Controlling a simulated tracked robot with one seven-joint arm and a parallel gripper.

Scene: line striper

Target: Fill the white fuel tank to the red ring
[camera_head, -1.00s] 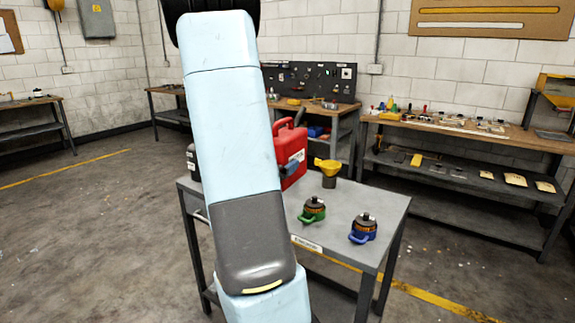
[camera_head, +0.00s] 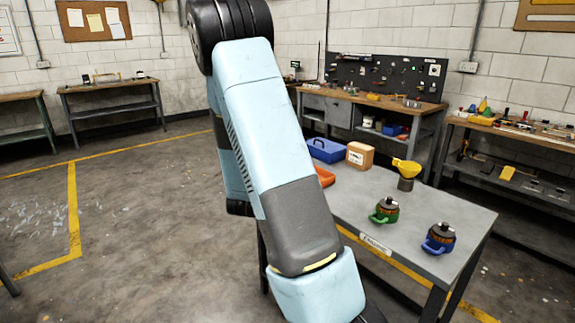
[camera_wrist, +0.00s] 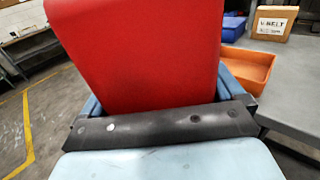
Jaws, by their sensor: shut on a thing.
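My gripper (camera_wrist: 162,100) is shut on a red fuel can (camera_wrist: 145,45), which fills the upper middle of the wrist view. The can's spout and handle do not show there. In the head view my arm hides both the gripper and the can. The white fuel tank and its red ring are in neither view. On the grey cart (camera_head: 400,255) stand a yellow funnel (camera_head: 407,166) on a dark holder, a green-handled container (camera_head: 385,210) and a blue-handled container (camera_head: 439,238).
The cart also holds a cardboard box (camera_head: 360,155), a blue toolbox (camera_head: 327,150) and an orange tray (camera_head: 325,177), partly behind my arm. Workbenches (camera_head: 430,105) line the back wall. The floor to the left (camera_head: 130,200) is open, with yellow lines.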

